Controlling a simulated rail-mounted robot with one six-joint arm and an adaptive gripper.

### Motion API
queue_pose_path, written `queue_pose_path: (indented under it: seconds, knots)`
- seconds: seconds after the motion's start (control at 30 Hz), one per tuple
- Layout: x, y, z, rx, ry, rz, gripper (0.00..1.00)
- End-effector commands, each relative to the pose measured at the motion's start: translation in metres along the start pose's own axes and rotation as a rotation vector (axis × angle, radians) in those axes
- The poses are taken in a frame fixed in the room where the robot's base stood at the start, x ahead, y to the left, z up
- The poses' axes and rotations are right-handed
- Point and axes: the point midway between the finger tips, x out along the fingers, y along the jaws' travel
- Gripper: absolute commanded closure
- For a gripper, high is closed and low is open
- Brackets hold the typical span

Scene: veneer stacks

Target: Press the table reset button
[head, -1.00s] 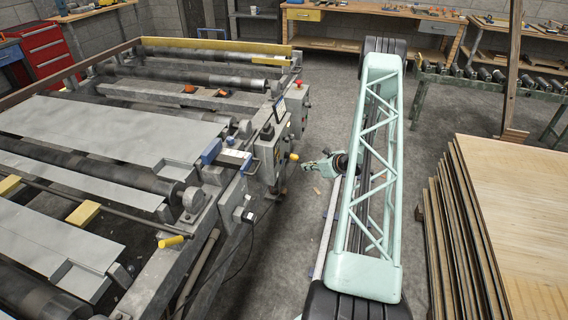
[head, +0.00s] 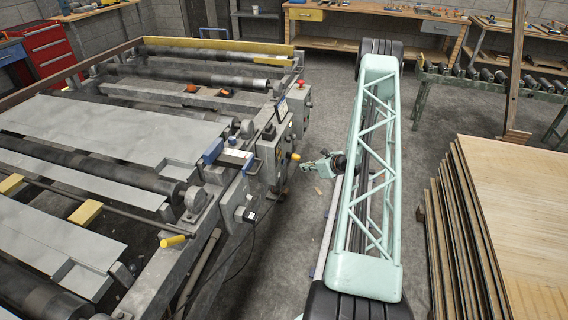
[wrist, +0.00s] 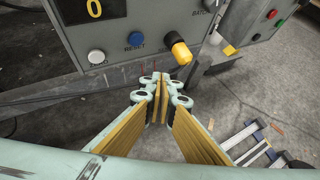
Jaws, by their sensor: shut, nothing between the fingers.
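The blue button (wrist: 136,39) labelled RESET sits on a grey control panel (wrist: 110,58) in the wrist view. A white button (wrist: 96,56) labelled ZERO is to its left and a yellow-capped knob (wrist: 180,50) to its right. My gripper (wrist: 160,82) is shut and empty, its fingertips below and slightly right of the blue button in the picture. I see no contact with the button. In the head view my gripper (head: 303,167) is small, to the right of the grey control boxes (head: 270,155) on the roller table. The blue button is not discernible there.
The roller table (head: 205,190) with grey sheets fills the left. A second box with red, green and black buttons (wrist: 271,14) is at the wrist view's upper right. Stacked wooden sheets (head: 520,200) stand at right. Open floor (head: 335,95) lies behind my arm.

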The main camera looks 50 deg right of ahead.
Motion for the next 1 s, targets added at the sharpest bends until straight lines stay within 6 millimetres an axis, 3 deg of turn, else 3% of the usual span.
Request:
queue_pose_path:
  seconds: [0.6, 1.0]
  knots:
    - [0.039, 0.029, 0.027, -0.001, 0.000, 0.002, 1.00]
    - [0.048, 0.035, 0.035, 0.000, 0.000, 0.000, 1.00]
